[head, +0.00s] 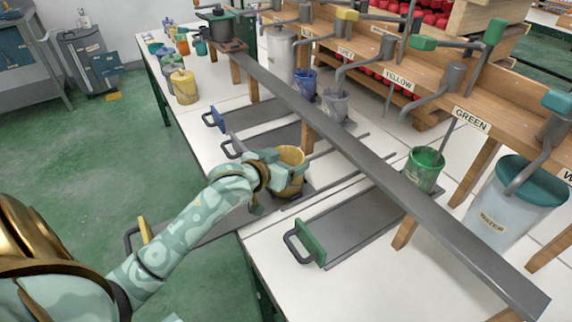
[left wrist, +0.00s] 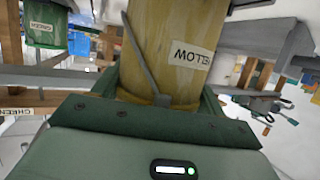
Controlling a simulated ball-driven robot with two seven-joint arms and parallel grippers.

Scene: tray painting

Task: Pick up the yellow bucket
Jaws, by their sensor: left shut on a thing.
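The yellow bucket (head: 292,156) stands upright at the inner end of the tray with the yellow handle, under the long grey rail. My left gripper (head: 272,172) is shut on its near left side. In the left wrist view the yellow bucket (left wrist: 160,45) fills the upper middle, with an upside-down YELLOW label and a grey rod across it. The gripper's green jaws lie along both sides of it. The bucket's base is partly hidden, so I cannot tell whether it is off the tray. My right gripper is not in view.
The grey rail (head: 370,160) runs diagonally over the white table. A green bucket (head: 424,168) stands right, near a WATER tank (head: 500,215). Blue (head: 304,84) and grey (head: 334,104) buckets stand behind. A green-handled tray (head: 365,222) lies in front. Spouts hang from the wooden shelf.

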